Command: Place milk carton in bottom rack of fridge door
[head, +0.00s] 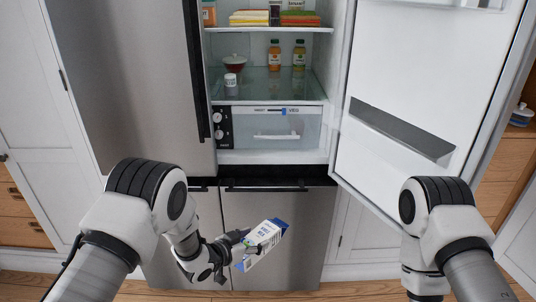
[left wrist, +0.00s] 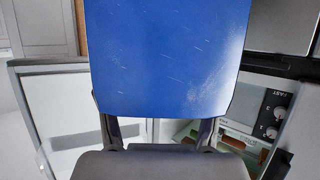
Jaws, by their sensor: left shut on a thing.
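The white and blue milk carton (head: 264,243) is tilted in front of the lower fridge drawer front, at the bottom middle of the head view. My left gripper (head: 236,247) is shut on it. In the left wrist view a blue face of the milk carton (left wrist: 168,55) fills the middle, with gripper fingers (left wrist: 158,132) on either side. The fridge door (head: 440,75) stands open at the right. Its bottom rack (head: 400,128), a dark grey strip, runs along the lower inner side, above and right of the carton. My right gripper is out of view.
The fridge compartment is open, with two bottles (head: 274,56), a dark red bowl (head: 234,63), a white cup (head: 230,80) and a clear drawer (head: 275,130). A closed fridge door (head: 140,80) is at left. Space between the carton and door rack looks clear.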

